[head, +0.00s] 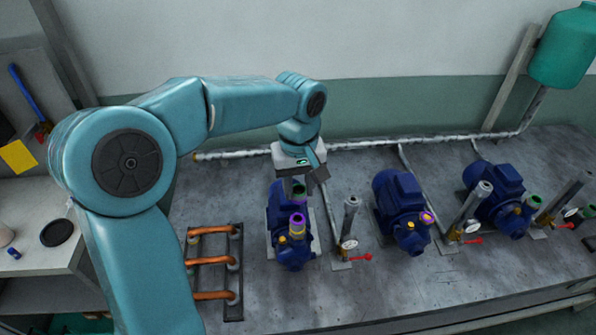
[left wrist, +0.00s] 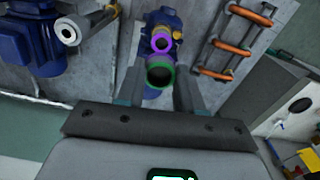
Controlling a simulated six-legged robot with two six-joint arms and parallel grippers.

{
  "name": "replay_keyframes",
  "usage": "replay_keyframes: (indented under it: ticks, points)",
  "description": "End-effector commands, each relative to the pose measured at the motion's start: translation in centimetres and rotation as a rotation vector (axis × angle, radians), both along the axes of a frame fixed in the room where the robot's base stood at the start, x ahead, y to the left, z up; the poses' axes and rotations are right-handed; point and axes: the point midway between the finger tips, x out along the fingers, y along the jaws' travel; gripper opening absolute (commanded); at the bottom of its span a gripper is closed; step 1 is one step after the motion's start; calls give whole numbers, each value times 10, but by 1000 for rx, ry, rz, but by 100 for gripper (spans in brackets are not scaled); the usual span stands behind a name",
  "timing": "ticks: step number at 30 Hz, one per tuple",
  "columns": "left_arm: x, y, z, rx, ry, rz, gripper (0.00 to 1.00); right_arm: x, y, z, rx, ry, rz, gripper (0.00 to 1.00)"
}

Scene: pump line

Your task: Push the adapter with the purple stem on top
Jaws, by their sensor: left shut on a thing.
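My left gripper (head: 299,184) is over the leftmost blue pump (head: 290,255), pointing down. It is shut on a green-ringed dark piece (head: 299,194), which shows between the fingers in the left wrist view (left wrist: 159,72). An adapter with a purple stem (head: 297,222) is just in front of that piece, at the leftmost pump. Its purple ring also shows in the left wrist view (left wrist: 161,42), right beside the green ring; I cannot tell whether they touch. Another purple-ringed fitting (head: 427,218) is on the middle pump (head: 402,205). My right gripper is not in view.
A third blue pump (head: 495,195) stands at the right. Metal pipe stubs with gauges and red valve handles (head: 361,257) stand between pumps. A rack of copper pipes (head: 212,262) lies at the left. The front of the grey bench (head: 400,290) is clear.

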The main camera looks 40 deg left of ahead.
Motion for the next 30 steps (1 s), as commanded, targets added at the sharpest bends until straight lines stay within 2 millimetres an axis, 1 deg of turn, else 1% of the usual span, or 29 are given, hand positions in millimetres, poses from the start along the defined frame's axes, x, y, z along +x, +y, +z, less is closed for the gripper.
replay_keyframes:
  ticks: [1,5,11,17,27,30]
  points:
    - [-2,0,4,0,-1,8,5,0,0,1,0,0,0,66]
    - [-6,0,8,-1,-1,20,5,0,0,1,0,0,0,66]
    - [-8,-1,2,0,0,22,5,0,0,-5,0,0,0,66]
    - [-8,-2,-14,0,0,21,5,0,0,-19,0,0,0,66]
    - [-6,-1,-48,0,0,21,5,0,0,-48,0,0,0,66]
    - [-5,-1,-54,1,1,21,5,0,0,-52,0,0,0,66]
